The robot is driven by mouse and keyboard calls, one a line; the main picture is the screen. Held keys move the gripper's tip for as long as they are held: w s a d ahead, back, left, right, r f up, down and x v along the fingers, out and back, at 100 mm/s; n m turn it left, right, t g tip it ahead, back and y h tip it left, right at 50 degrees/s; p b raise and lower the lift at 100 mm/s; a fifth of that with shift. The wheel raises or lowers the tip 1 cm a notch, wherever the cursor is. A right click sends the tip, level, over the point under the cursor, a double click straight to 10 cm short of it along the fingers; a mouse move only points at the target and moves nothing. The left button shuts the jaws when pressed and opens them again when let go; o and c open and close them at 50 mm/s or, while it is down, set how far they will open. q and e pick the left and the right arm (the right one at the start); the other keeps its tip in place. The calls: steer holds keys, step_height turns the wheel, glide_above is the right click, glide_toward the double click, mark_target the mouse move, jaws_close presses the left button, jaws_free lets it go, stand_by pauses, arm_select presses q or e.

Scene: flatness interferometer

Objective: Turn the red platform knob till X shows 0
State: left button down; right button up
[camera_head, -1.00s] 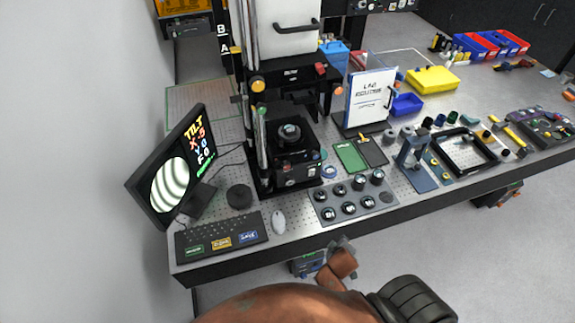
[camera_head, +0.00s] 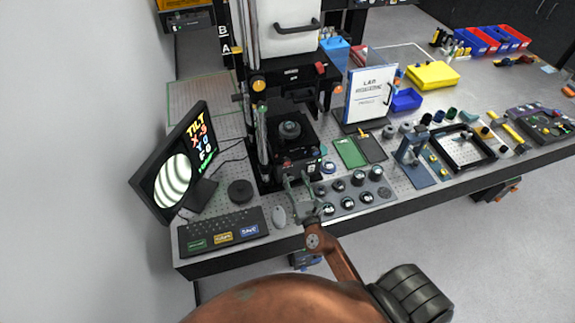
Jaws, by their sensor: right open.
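The monitor (camera_head: 175,168) at the left shows TILT, an X line that looks negative, though its digit is hard to read, and a disc of curved fringes. The black interferometer platform (camera_head: 293,143) carries a round dark part (camera_head: 289,130) on top. The red platform knob cannot be made out clearly; the platform's front is small and partly behind my gripper. My right gripper (camera_head: 300,183) is open, just in front of the platform's front face and above the bench. I cannot tell whether it touches anything. My left gripper is out of view.
The black instrument column (camera_head: 262,135) stands behind at left.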

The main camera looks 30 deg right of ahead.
mark_target(287, 165)
steer(key=shift+n+y, duration=0.4)
steer(key=x, duration=0.2)
steer(key=p+x, duration=0.1)
steer(key=x, duration=0.5)
steer(key=shift+a+f+p, duration=0.3)
steer(key=shift+f+p, duration=0.05)
steer(key=shift+f, duration=0.05)
steer(key=c, duration=1.2)
steer(key=shift+o, duration=0.2)
